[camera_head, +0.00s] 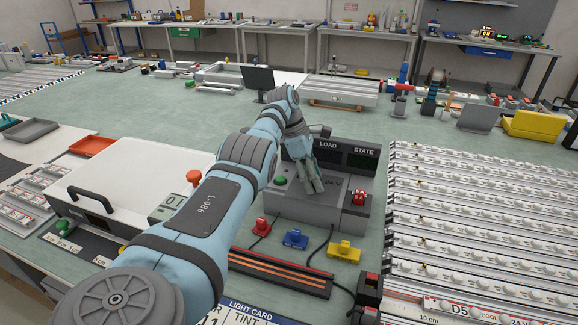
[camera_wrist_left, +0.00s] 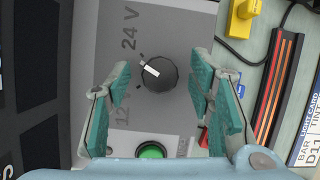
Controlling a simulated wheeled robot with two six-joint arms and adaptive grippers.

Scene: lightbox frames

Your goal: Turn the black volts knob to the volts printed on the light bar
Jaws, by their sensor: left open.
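The black volts knob (camera_wrist_left: 166,80) sits on the grey face of the power box (camera_head: 290,207). The gripper hides the knob in the head view. A light bar (camera_head: 482,308) at the lower right reads "D5 COOL 24 V". My right gripper is not in view.
A green button (camera_wrist_left: 151,151) lies beside the knob, and a red switch (camera_head: 358,197) is on the box's right. Red (camera_head: 261,227), blue (camera_head: 295,239) and yellow (camera_head: 344,251) plugs lie in front. Several light strips (camera_head: 470,205) fill the right side.

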